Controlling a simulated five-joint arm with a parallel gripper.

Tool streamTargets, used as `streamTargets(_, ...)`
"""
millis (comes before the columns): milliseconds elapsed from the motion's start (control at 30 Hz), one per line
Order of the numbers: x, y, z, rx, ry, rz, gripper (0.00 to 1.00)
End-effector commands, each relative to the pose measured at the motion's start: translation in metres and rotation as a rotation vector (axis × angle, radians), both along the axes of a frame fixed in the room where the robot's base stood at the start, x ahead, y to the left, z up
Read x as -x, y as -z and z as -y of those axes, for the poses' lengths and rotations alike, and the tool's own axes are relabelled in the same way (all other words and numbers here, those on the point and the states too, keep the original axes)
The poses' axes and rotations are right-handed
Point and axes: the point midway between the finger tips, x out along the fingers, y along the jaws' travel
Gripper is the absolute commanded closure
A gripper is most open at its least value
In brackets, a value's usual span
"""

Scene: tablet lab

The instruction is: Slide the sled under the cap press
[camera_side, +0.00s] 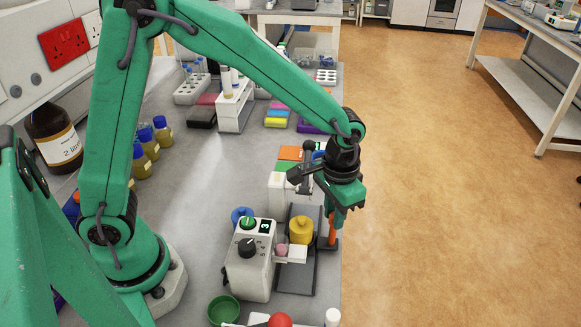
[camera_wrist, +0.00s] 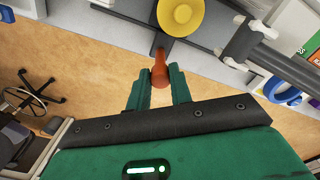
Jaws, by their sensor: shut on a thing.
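The sled is a dark piece (camera_side: 326,244) with an upright orange handle (camera_side: 332,232), beside a yellow round-topped container (camera_side: 301,230). My gripper (camera_side: 334,214) is shut on the orange handle from above. In the wrist view the orange handle (camera_wrist: 160,72) stands between the two green fingers (camera_wrist: 159,78), and a dark strip joins it to the plate under the yellow container (camera_wrist: 181,15). The cap press looks to be the white upright (camera_side: 278,196) with a dark arm, just behind the yellow container. The dark arm also shows in the wrist view (camera_wrist: 243,38).
A white control box (camera_side: 249,270) with knobs stands left of the dark rail (camera_side: 296,278). A pink piece (camera_side: 282,249) sits on its bracket. A green bowl (camera_side: 223,309) and red ball (camera_side: 280,320) are in front. The bench edge is close on the right.

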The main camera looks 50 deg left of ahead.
Motion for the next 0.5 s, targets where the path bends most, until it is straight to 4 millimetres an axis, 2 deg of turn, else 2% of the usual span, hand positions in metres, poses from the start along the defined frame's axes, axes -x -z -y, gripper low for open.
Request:
streamTargets(167,-0.011,0.000,-0.010,0.000,-0.004,0.000,1.00)
streamTargets(500,-0.054,0.000,-0.052,0.000,-0.005,0.001,1.00)
